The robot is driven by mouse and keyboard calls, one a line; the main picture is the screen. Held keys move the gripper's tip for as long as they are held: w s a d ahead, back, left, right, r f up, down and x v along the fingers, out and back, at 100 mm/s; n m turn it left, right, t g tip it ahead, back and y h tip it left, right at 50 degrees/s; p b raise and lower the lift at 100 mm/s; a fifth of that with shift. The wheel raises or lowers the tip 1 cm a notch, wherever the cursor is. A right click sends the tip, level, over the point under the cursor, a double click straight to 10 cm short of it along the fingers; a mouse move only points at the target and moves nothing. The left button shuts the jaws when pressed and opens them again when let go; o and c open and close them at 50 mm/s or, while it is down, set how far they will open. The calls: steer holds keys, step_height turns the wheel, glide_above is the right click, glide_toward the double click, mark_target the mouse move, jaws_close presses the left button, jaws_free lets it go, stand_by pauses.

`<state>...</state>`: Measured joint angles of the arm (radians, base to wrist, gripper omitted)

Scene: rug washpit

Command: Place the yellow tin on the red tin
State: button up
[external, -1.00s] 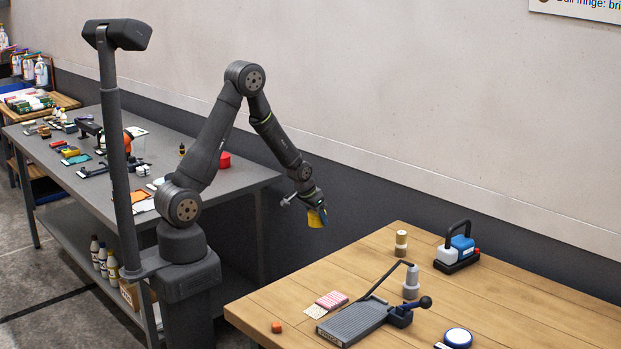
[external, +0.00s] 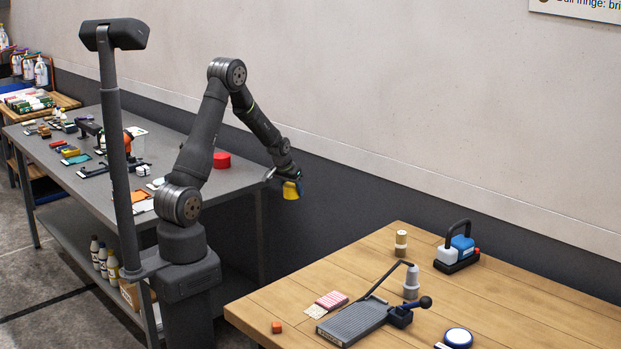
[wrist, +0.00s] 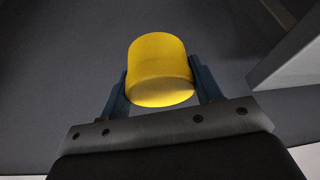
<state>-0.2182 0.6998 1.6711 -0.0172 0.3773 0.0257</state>
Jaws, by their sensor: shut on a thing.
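The yellow tin (external: 291,190) is held between the fingers of my gripper (external: 289,183), in the air between the two tables. In the wrist view the yellow tin (wrist: 160,68) sits between the two blue fingers of my gripper (wrist: 160,90), slightly tilted, with the dark wall or floor beyond it. The red tin (external: 221,160) stands on the grey table near its right end, by the wall. It is to the left of my gripper and apart from it. The red tin does not show in the wrist view.
The grey table (external: 240,181) carries several small tools and cards to the left. The wooden table (external: 470,302) at the right holds a grey board with a handle (external: 355,322), spools and a blue-and-white device (external: 460,244). A pale table edge (wrist: 290,58) shows at the wrist view's right.

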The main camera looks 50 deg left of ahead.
steer(key=a+r+n+y, duration=0.1)
steer(key=a+r, duration=0.5)
steer(key=a, duration=0.3)
steer(key=a+r+n, duration=0.2)
steer(key=a+r, duration=0.3)
steer(key=a, duration=0.5)
steer(key=a+r+n+y, duration=0.1)
steer(key=a+r, duration=0.5)
steer(key=a, duration=0.3)
glide_above(226, 156)
steer(key=d, duration=0.1)
steer(key=shift+g, duration=0.3)
steer(key=f, duration=0.4)
steer(key=s+f, duration=0.1)
steer(key=f, duration=0.1)
steer(key=shift+d+f, duration=0.1)
steer(key=shift+a+f, duration=0.2)
steer(key=shift+f, duration=1.9)
steer(key=shift+f, duration=0.1)
steer(key=o, duration=1)
